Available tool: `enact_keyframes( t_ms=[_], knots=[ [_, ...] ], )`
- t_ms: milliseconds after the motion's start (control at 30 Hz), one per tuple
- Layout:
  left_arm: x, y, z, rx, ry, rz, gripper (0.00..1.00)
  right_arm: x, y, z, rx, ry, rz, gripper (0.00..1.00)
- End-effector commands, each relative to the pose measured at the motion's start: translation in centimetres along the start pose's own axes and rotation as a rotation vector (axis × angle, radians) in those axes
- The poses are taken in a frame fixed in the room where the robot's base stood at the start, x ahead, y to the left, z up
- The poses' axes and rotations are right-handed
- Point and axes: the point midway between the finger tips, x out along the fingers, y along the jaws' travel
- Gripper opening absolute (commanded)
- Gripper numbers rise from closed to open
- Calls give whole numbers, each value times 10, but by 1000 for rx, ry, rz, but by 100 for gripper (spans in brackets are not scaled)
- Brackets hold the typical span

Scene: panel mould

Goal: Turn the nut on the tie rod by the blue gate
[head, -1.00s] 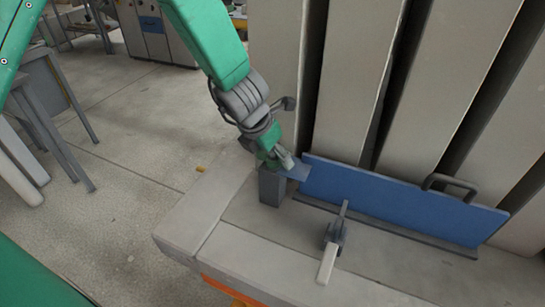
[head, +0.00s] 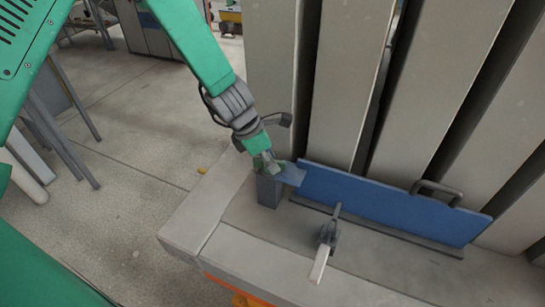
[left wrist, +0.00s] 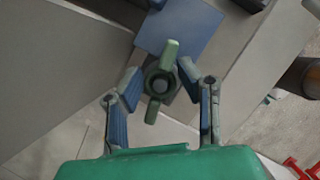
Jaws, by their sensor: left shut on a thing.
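The blue gate (head: 385,200) stands on the bench against the upright grey panels, with a dark handle on its right part. The nut (left wrist: 161,82) is green with two wings and sits around the round end of the tie rod (left wrist: 160,86). In the left wrist view its wings point up and down, slightly tilted. My left gripper (head: 270,163) is at the gate's left end, above a grey post (head: 268,191). Its two fingers (left wrist: 160,80) lie on either side of the nut, shut on it. In the head view the gripper mostly hides the nut. My right gripper is out of view.
A clamp with a pale lever (head: 321,262) stands on the bench (head: 225,222) in front of the gate. The tall grey panels (head: 345,80) rise close behind. Open floor (head: 120,170) lies to the left.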

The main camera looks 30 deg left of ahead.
Motion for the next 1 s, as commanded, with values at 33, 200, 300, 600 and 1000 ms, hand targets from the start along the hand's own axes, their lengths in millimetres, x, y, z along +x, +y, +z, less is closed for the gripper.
enact_keyframes(
  t_ms=[33, 200, 300, 600, 1000],
  knots=[
    [-2, 4, -5, 14, 10, 1, 0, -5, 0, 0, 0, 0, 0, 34],
    [0, 2, -6, 35, 11, -4, 0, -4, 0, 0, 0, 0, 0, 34],
    [0, 1, -6, 34, 12, -4, 0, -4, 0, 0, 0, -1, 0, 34],
    [-4, 0, -6, 209, 13, -83, 0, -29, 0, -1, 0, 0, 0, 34],
    [0, -3, -8, 310, 13, -127, 0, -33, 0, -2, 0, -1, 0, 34]
  ],
)
